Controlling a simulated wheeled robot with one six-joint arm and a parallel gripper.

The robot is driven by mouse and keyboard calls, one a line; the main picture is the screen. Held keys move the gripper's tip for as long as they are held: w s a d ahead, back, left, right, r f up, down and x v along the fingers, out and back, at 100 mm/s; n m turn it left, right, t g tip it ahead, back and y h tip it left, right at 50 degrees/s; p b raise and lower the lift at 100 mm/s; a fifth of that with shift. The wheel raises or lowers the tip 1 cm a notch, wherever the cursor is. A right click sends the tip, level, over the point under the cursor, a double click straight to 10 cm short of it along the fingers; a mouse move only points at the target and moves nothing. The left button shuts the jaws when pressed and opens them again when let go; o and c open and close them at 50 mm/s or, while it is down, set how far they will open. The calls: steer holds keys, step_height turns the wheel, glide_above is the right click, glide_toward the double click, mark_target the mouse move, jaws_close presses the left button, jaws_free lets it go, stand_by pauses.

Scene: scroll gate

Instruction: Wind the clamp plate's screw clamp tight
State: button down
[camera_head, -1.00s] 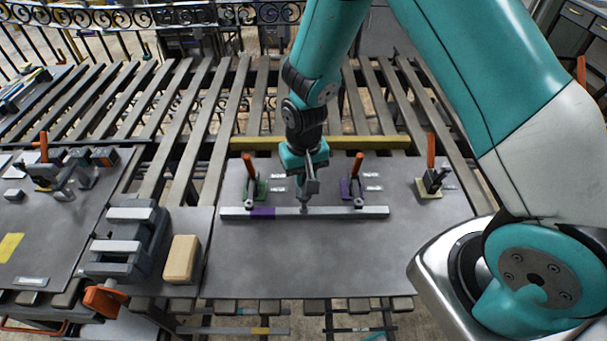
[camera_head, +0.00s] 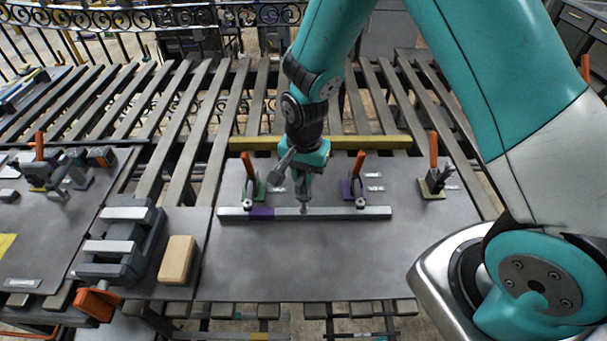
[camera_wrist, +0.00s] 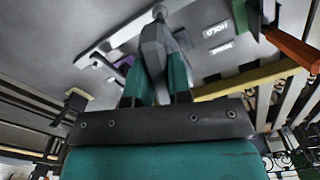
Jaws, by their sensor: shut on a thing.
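The clamp plate (camera_head: 290,260) is a flat dark grey sheet. A light grey bar (camera_head: 340,212) with a purple section lies across it. My gripper (camera_head: 303,192) points down over the middle of the bar, shut on the screw clamp (camera_head: 304,208). Little of the clamp shows beneath the fingers. In the wrist view the teal fingers of my gripper (camera_wrist: 160,60) close around a grey faceted piece, with a rounded end near the bar (camera_wrist: 125,33). The grip hides most of the screw, so how tight it is cannot be seen.
Orange-handled toggle clamps with a green base (camera_head: 261,190) and a purple base (camera_head: 346,189) flank my gripper closely. Another toggle clamp (camera_head: 433,180) stands to the right. A tan block (camera_head: 177,260) and a dark grey slotted fixture (camera_head: 120,245) are at left. The front of the plate is clear.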

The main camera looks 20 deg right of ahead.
steer(key=shift+w+r+m, duration=0.1)
steer(key=shift+m, duration=0.4)
steer(key=c, duration=1)
jaws_free()
steer(key=shift+c, duration=0.2)
step_height(320, 180, up, 17)
steer(key=b, duration=0.3)
steer(key=shift+r, duration=0.2)
steer(key=s+a+n+y+b, duration=0.1)
steer(key=s+a+n+y, duration=0.1)
steer(key=s+n, duration=0.6)
steer(key=s+a+n+y+b, duration=0.2)
steer(key=s+n, duration=0.6)
steer(key=s, duration=0.4)
steer(key=shift+a+r+n, duration=0.25)
steer(key=shift+r+n, duration=0.05)
steer(key=shift+r, duration=0.1)
